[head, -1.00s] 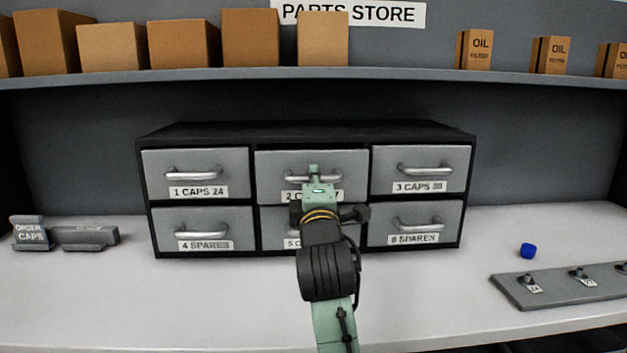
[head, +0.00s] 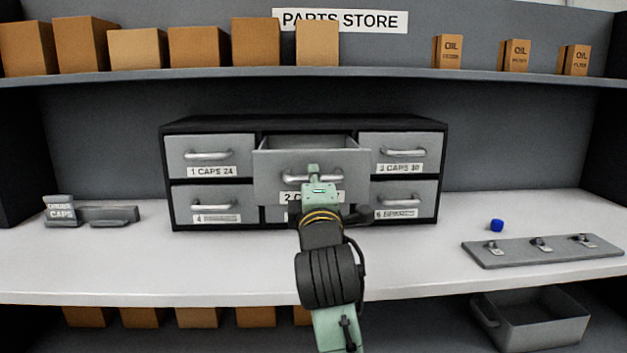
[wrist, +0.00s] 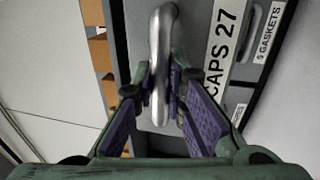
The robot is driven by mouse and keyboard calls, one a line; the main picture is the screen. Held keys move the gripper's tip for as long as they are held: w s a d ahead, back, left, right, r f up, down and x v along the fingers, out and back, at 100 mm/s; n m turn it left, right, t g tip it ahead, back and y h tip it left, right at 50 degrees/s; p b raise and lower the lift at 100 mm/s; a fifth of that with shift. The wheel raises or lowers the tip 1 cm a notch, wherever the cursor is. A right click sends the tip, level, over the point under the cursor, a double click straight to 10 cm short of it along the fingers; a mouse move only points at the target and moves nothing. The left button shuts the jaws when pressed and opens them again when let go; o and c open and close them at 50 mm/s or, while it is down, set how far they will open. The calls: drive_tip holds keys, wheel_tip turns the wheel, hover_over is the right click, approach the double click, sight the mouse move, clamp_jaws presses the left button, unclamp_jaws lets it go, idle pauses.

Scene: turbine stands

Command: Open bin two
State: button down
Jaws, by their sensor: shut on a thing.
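Bin two (head: 273,185) is the top middle drawer of the dark cabinet. It stands pulled out from the cabinet face, and its open top shows in the head view. Its silver bar handle (wrist: 160,60) runs between my gripper's purple-padded fingers in the wrist view. My gripper (head: 314,172) is shut on this handle. The label "CAPS 27" (wrist: 222,45) shows beside the handle. My arm hides part of the label and most of the drawer below in the head view. The depth of the drawer's inside cannot be made out.
The cabinet's other drawers, such as drawer 1 (head: 210,156) and drawer 3 (head: 403,153), are shut. A blue cap (head: 496,225) and a grey plate with posts (head: 540,250) lie right. An order stand (head: 60,210) is left. A grey tub (head: 535,320) sits below the counter.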

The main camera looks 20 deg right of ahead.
drive_tip(key=shift+s+a, duration=0.1)
drive_tip(key=shift+s, duration=0.15)
drive_tip(key=c, duration=1.6)
unclamp_jaws()
drive_tip(key=v, duration=0.7)
drive_tip(key=shift+s, duration=0.2)
drive_tip(key=shift+f, duration=0.1)
